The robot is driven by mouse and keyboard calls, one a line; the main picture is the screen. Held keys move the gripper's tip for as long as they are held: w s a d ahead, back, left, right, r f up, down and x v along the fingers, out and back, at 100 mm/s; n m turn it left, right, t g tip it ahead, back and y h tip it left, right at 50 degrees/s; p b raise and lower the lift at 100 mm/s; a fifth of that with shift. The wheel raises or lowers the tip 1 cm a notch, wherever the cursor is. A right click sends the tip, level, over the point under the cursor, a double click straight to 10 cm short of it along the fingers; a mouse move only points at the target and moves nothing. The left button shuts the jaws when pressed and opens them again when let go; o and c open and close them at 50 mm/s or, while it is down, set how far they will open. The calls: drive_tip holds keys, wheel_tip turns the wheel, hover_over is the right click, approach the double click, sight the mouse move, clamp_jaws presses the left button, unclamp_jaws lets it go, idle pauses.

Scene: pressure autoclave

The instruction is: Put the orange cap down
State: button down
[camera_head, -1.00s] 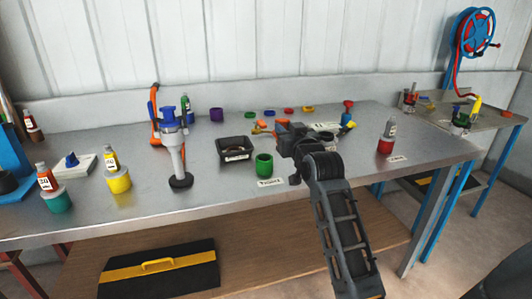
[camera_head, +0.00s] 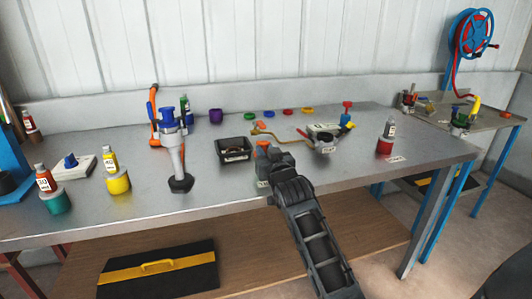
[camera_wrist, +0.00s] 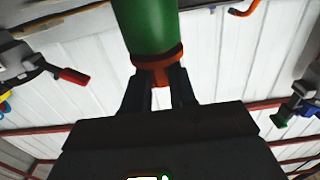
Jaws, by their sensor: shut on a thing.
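My gripper (camera_head: 264,152) is over the front middle of the bench, with the orange cap (camera_head: 263,144) showing at its tip. In the wrist view my gripper (camera_wrist: 159,92) is shut on the orange cap (camera_wrist: 160,70), between its two dark fingers. A green cup (camera_wrist: 148,25) is right beyond the cap in the wrist view. The cap overlaps its near end there; I cannot tell whether they touch. In the head view my gripper and arm hide most or all of the green cup.
A brass pipe fitting (camera_head: 285,135) lies behind. Coloured rings (camera_head: 287,111) lie at the back.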

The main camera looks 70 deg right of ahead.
drive_tip(key=shift+f, duration=0.1)
drive_tip(key=shift+f+b, duration=0.35)
drive_tip(key=shift+f, duration=0.05)
drive_tip(key=c, duration=0.9)
unclamp_jaws()
drive_tip(key=shift+r, duration=0.1)
drive_tip(key=shift+r, duration=0.15)
drive_tip(key=v, duration=1.2)
drive_tip(key=shift+s+r, duration=0.1)
drive_tip(key=shift+r, duration=0.15)
